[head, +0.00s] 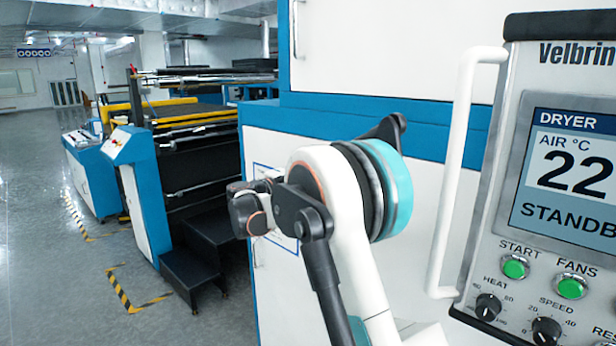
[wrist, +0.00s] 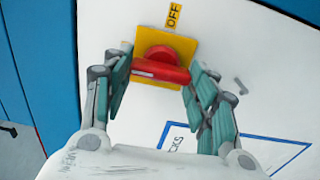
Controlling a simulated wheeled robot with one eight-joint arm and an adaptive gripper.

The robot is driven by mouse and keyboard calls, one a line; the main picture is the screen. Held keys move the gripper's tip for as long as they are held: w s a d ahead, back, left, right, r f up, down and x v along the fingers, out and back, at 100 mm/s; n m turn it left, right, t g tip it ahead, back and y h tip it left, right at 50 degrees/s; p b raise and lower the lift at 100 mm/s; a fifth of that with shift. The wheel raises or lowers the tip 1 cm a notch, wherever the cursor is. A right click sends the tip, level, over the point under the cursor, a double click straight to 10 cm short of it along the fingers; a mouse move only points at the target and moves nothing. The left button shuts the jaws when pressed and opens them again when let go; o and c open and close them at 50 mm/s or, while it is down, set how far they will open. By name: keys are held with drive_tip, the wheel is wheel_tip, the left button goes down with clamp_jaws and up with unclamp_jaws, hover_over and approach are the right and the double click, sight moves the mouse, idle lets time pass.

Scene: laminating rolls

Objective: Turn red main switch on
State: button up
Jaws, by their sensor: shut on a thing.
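The red main switch (wrist: 162,66) is a rotary handle on a yellow square plate (wrist: 183,42), fixed to a white panel. Its bar lies nearly level in the wrist view, with a white mark towards its left end. A yellow tag reading OFF (wrist: 173,15) sits above the plate. My gripper (wrist: 160,75) has one teal-padded finger on each side of the handle and is shut on it. In the head view my arm stands in front of the white and blue cabinet; the switch and fingertips cannot be made out there.
A control panel (head: 508,130) with a dryer screen (head: 572,165), green buttons and knobs stands at the right, with a white grab handle (head: 450,170) beside it. A rolling machine with black steps (head: 190,270) is at the left. Grey floor (head: 50,270) is open at far left.

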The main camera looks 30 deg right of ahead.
drive_tip(key=o, duration=1.1)
drive_tip(key=shift+c, duration=0.2)
drive_tip(key=shift+a, duration=0.15)
drive_tip(key=v, duration=1.1)
drive_tip(key=shift+a, duration=0.4)
drive_tip(key=shift+s, duration=0.15)
